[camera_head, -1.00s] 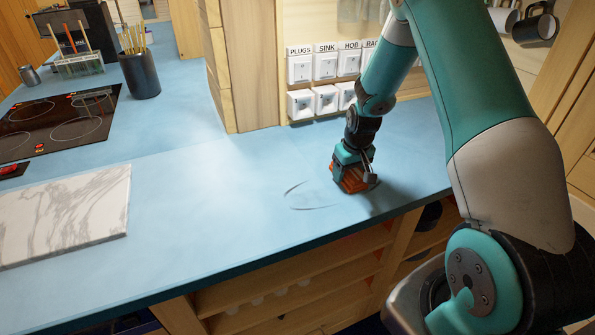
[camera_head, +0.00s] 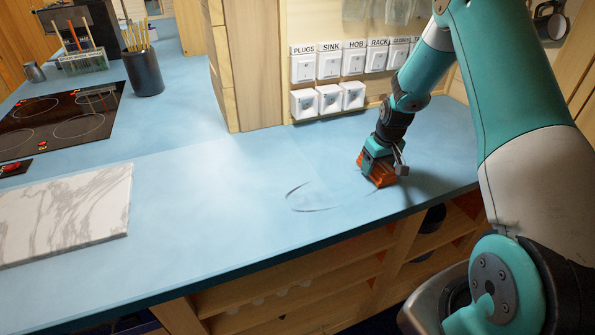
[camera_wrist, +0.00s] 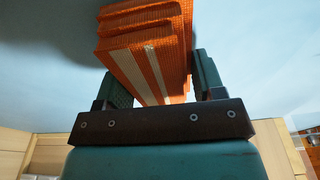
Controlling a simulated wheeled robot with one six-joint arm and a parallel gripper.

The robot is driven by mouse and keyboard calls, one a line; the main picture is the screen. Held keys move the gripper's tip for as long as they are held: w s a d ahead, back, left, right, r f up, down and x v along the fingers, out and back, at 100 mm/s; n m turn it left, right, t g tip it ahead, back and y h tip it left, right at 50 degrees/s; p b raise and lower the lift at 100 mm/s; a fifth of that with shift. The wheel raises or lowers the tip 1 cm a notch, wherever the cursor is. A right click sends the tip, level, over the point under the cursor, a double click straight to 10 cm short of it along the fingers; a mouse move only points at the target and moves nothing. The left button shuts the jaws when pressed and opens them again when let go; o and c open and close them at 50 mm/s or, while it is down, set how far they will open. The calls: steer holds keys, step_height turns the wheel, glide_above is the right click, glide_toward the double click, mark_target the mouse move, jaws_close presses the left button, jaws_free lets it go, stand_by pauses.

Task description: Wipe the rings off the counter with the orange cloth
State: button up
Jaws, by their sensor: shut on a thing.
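The orange cloth (camera_head: 378,171) is folded, with pale stripes, and sits under my gripper at the right part of the blue counter (camera_head: 215,215). My gripper (camera_head: 379,160) is shut on it. In the wrist view the cloth (camera_wrist: 150,45) stands between the two fingers of my gripper (camera_wrist: 158,85). A dark, broken ring mark (camera_head: 297,203) lies on the counter just left of the cloth. Its left and lower arcs show most clearly, and a faint line runs towards the cloth. I cannot tell whether marks lie under the cloth.
A marble board (camera_head: 65,215) lies at the left, below a black hob (camera_head: 60,122). A dark utensil pot (camera_head: 142,73) stands behind. Labelled switches and sockets (camera_head: 330,98) line the wall behind the cloth. The counter's front edge (camera_head: 280,250) is close. The counter between board and ring is clear.

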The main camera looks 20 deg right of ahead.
step_height(320, 180, up, 2)
steer(key=shift+a+r, duration=0.15)
steer(key=shift+r+p, duration=2)
steer(key=shift+r, duration=0.55)
